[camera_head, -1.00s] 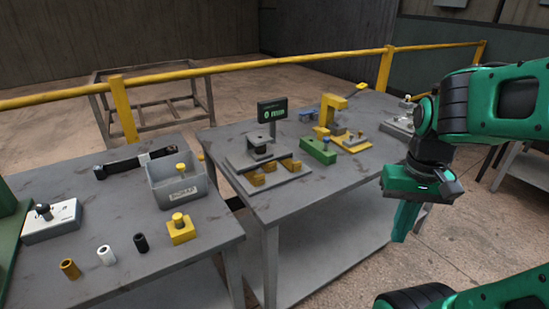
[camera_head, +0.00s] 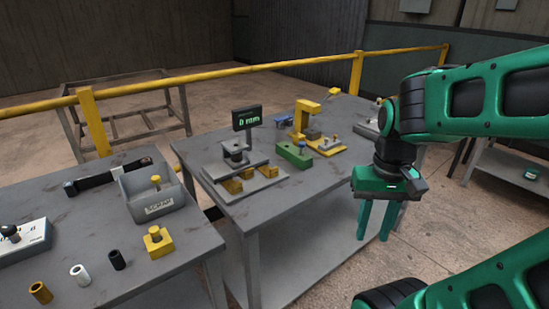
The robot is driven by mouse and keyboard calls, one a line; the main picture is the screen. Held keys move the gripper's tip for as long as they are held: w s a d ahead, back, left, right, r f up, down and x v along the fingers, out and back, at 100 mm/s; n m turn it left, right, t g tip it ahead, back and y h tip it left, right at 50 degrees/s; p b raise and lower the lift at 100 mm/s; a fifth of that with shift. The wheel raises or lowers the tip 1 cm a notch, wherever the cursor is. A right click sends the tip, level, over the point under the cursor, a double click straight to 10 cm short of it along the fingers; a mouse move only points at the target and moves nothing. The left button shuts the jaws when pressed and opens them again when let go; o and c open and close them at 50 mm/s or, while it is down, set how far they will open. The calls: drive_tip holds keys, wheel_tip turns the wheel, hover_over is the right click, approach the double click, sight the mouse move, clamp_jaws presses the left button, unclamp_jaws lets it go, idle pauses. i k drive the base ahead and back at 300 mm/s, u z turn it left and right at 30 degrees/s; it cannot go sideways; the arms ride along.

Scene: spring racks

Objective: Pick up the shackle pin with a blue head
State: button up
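A small blue-headed pin (camera_head: 302,146) stands upright in a green block (camera_head: 294,154) on the middle grey table (camera_head: 285,195). Its shank is mostly hidden in the block. My gripper (camera_head: 375,236) hangs with its green fingers pointing down, at the right of the middle table and apart from the pin. The fingers are spread with nothing between them. The gripper is nearer the camera than the green block.
A display on a post (camera_head: 247,118) and a fixture with yellow blocks (camera_head: 236,172) stand left of the green block. A yellow arch (camera_head: 306,110) stands behind it. The left table holds a grey bin (camera_head: 161,209), a yellow block (camera_head: 160,245) and small cylinders. A yellow rail (camera_head: 220,73) runs behind.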

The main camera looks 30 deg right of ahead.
sight(301, 144)
drive_tip(key=u, duration=2.75)
drive_tip(key=k, duration=1.05)
drive_tip(key=z, duration=1.95)
drive_tip(key=i, duration=0.85)
drive_tip(key=z, duration=0.05)
